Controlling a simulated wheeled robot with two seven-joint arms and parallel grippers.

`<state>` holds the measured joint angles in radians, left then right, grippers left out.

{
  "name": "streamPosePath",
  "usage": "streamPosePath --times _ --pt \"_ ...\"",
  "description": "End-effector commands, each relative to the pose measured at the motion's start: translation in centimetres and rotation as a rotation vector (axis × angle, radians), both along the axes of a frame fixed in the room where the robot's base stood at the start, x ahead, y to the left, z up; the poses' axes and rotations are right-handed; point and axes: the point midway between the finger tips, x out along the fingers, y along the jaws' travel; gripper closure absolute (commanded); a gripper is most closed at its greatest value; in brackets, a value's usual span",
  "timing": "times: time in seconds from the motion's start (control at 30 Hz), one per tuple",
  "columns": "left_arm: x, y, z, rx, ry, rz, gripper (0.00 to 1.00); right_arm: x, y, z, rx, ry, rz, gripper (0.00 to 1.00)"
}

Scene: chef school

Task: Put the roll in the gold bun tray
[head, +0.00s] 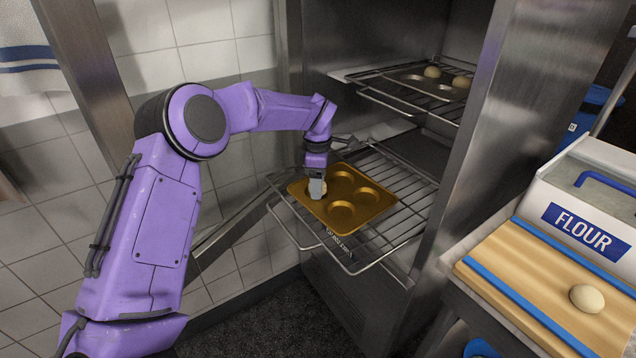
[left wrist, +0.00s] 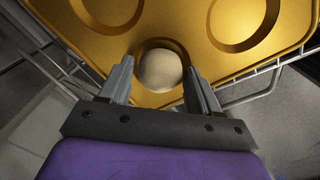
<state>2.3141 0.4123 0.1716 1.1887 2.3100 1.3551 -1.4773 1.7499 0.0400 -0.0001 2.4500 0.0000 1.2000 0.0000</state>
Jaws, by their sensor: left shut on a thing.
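The gold bun tray (head: 362,204) lies on a pulled-out lower wire rack, with several round wells. My left gripper (head: 317,190) reaches down over the tray's left well. In the left wrist view a pale round roll (left wrist: 160,71) sits between the two fingers of the left gripper (left wrist: 158,66), at a well near the edge of the gold tray (left wrist: 165,45). The fingers are shut on the roll. I cannot tell whether the roll rests on the well's bottom. My right gripper is not in view.
Another pale roll (head: 587,299) lies on a wooden board (head: 530,275) at the right, beside a flour bin (head: 580,215). An upper rack holds a darker tray (head: 408,77) with two rolls (head: 432,72). The steel cabinet's side wall (head: 480,130) stands right of the racks.

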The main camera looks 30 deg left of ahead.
Motion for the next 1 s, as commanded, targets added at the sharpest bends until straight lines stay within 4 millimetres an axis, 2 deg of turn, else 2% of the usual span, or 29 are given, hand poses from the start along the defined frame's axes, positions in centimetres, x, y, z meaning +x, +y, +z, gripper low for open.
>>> streamPosePath --times 0.03,0.53,0.57,0.6,0.8,0.93,1.0 --pt "-0.4 -0.2 -0.8 -0.006 0.017 0.000 0.67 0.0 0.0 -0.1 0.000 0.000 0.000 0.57" --pt "-0.4 -0.4 -2.3 -0.010 0.022 0.001 0.67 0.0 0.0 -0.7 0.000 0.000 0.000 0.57" --pt "-0.5 -0.4 -2.3 -0.010 0.022 0.001 0.34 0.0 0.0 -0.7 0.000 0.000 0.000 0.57" --pt "-0.5 -0.4 -2.4 -0.010 0.022 0.001 0.27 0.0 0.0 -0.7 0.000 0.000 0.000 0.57" --pt "-0.5 -0.4 -1.9 -0.008 0.023 0.003 0.27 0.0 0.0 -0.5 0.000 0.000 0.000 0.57" --pt "-0.4 -0.3 0.1 -0.010 0.021 0.003 0.27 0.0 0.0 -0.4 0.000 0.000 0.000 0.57" --pt "-0.4 -0.2 2.2 -0.009 0.015 0.005 0.27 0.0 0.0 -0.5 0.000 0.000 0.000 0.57"
